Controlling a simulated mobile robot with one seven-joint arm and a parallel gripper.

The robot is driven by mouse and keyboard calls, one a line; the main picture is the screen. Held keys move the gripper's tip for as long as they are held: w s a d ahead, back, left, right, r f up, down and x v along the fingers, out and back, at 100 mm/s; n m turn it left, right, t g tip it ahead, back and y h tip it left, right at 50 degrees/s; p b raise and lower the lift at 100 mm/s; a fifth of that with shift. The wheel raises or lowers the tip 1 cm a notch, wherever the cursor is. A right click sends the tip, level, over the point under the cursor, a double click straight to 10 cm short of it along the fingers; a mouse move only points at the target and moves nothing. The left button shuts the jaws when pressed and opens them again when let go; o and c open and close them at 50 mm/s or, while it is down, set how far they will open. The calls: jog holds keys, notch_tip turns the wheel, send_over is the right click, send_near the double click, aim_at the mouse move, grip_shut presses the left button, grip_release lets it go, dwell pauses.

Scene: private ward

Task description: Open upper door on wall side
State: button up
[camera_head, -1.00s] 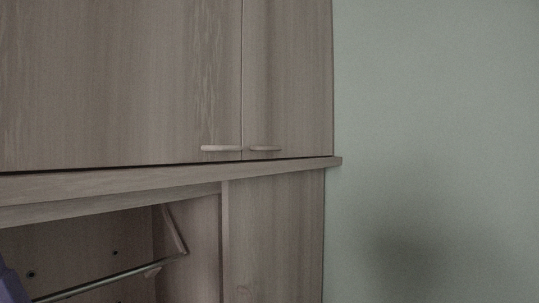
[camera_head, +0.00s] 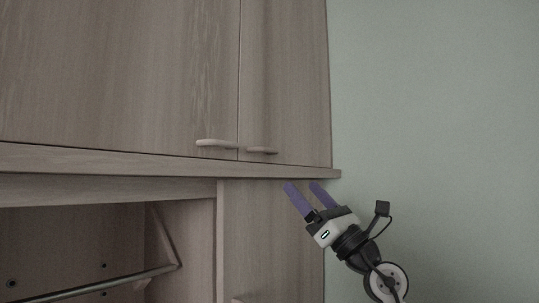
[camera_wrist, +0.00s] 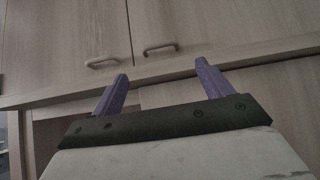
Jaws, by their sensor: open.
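The upper door on the wall side (camera_head: 285,75) is the narrow wooden door at the right, next to the green wall, and it is shut. Its small handle (camera_head: 262,150) sits at its lower left corner; in the wrist view this handle (camera_wrist: 160,49) shows above and between my fingertips. My gripper (camera_head: 304,187) is open and empty, with purple fingers pointing up and left. In the head view it is below and to the right of the handle, apart from it.
The wider upper door (camera_head: 120,70) at the left is shut, with its own handle (camera_head: 216,143). A ledge (camera_head: 110,160) runs under both doors. Below it is an open compartment with a metal rail (camera_head: 95,285). The green wall (camera_head: 440,100) bounds the right side.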

aim_at(271, 152)
jog(key=p+x, duration=0.4)
jog(key=x, duration=0.9)
jog(key=shift+a+r, duration=0.2)
jog(key=shift+r, duration=0.05)
jog(key=shift+c, duration=0.5)
